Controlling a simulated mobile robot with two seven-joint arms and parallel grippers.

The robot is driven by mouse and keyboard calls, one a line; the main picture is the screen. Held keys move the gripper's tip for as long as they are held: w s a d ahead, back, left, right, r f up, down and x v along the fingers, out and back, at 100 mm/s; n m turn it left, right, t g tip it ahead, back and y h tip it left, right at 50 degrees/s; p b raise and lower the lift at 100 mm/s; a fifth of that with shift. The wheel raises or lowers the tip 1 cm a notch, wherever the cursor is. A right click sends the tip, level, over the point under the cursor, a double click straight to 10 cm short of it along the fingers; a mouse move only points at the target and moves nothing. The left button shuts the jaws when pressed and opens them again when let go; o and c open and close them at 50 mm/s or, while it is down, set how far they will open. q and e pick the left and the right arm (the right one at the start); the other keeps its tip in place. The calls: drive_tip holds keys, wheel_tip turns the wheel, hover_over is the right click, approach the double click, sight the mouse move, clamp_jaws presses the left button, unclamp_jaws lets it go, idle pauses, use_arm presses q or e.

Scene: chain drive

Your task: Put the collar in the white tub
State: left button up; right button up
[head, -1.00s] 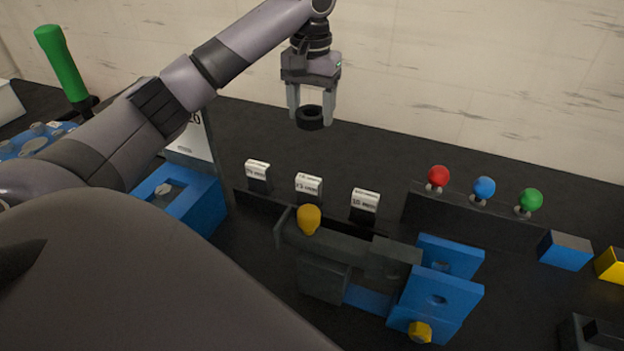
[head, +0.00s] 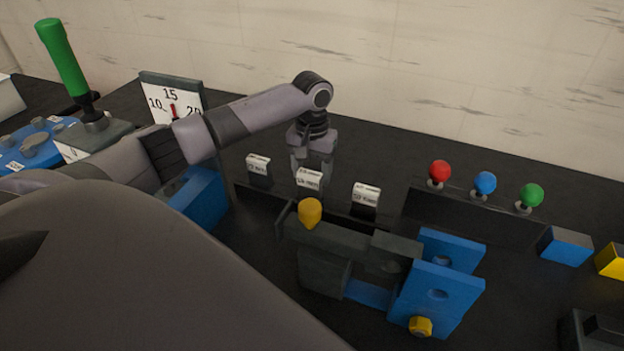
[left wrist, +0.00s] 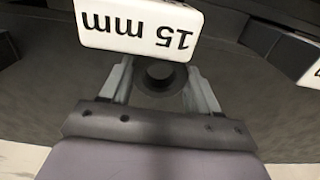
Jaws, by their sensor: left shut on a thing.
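My left gripper (head: 313,165) is low behind the middle label of the label row, and its fingertips are hidden there in the head view. In the left wrist view its two fingers (left wrist: 162,88) are shut on the collar (left wrist: 160,76), a dark ring with a round hole. The 15 mm label (left wrist: 140,24) covers part of that view close to the collar. I cannot tell whether the collar touches the table. A white object (head: 9,101), cut off at the far left edge, may be the white tub. My right gripper is not in view.
White labels (head: 366,194) stand in a row in front of the gripper. A blue and dark fixture (head: 440,295) with yellow knobs stands nearer. Red, blue and green balls (head: 485,183) stand on the right. A dial board (head: 160,103) and green-handled lever (head: 62,58) are left.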

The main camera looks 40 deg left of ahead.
use_arm(q)
drive_tip(key=shift+f, duration=1.4)
drive_tip(key=shift+f, duration=0.15)
drive_tip(key=o, duration=1.3)
drive_tip(key=shift+o, duration=0.5)
